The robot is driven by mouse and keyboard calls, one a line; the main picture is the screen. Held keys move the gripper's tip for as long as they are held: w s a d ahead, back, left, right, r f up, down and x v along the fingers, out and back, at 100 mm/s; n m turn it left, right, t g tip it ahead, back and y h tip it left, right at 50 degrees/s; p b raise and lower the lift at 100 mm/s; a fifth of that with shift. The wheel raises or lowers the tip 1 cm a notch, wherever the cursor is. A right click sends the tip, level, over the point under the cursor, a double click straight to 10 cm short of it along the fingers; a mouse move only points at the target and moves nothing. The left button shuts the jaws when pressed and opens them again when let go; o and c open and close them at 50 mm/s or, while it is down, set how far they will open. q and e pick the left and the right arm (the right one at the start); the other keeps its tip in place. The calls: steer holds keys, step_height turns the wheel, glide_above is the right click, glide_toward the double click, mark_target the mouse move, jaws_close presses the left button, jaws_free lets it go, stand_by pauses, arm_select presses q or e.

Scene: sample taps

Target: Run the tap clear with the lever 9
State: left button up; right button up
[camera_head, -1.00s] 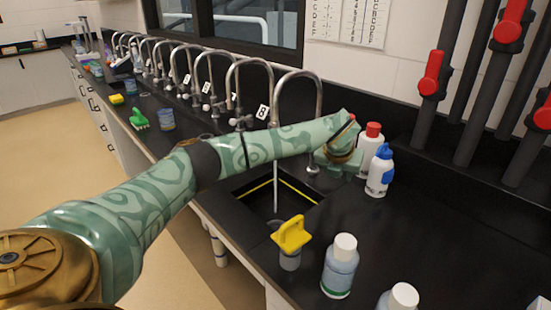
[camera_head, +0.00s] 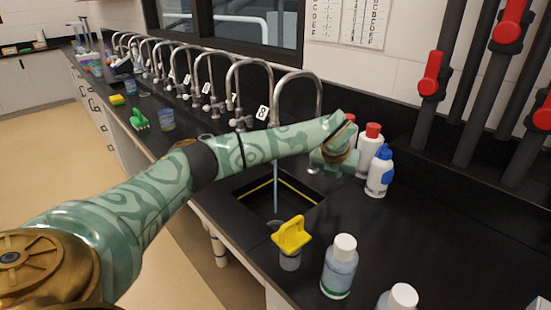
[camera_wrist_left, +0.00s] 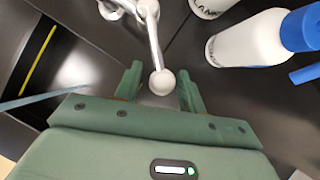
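The tall curved tap (camera_head: 298,76) stands behind the sink (camera_head: 238,204). Its number is not readable, though a tag with 8 is beside it. A light blue stream (camera_head: 275,190) falls from it into the sink; the stream also shows in the left wrist view (camera_wrist_left: 40,98). In the left wrist view the tap's metal lever (camera_wrist_left: 155,45) ends in a pale ball between my left fingers. My left gripper (camera_wrist_left: 160,85) is open around the ball, with gaps on both sides. In the head view my left gripper (camera_head: 338,160) is partly hidden. My right gripper is out of view.
White bottles (camera_head: 369,148), one with a blue top (camera_head: 380,172), stand close right of my left gripper. A yellow-handled thing (camera_head: 291,236) and a white-capped bottle (camera_head: 340,266) stand in front of the sink. More taps line the left.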

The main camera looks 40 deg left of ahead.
arm_select(q)
steer(key=s+a+p, duration=0.2)
steer(key=a, duration=0.4)
steer(key=d+p+v, duration=0.1)
steer(key=p+v, duration=0.6)
steer(key=shift+p, duration=0.3)
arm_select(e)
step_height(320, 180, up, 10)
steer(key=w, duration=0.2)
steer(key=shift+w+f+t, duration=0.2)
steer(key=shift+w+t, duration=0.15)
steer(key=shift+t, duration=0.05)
arm_select(q)
steer(key=shift+w, duration=0.2)
steer(key=shift+r, duration=0.15)
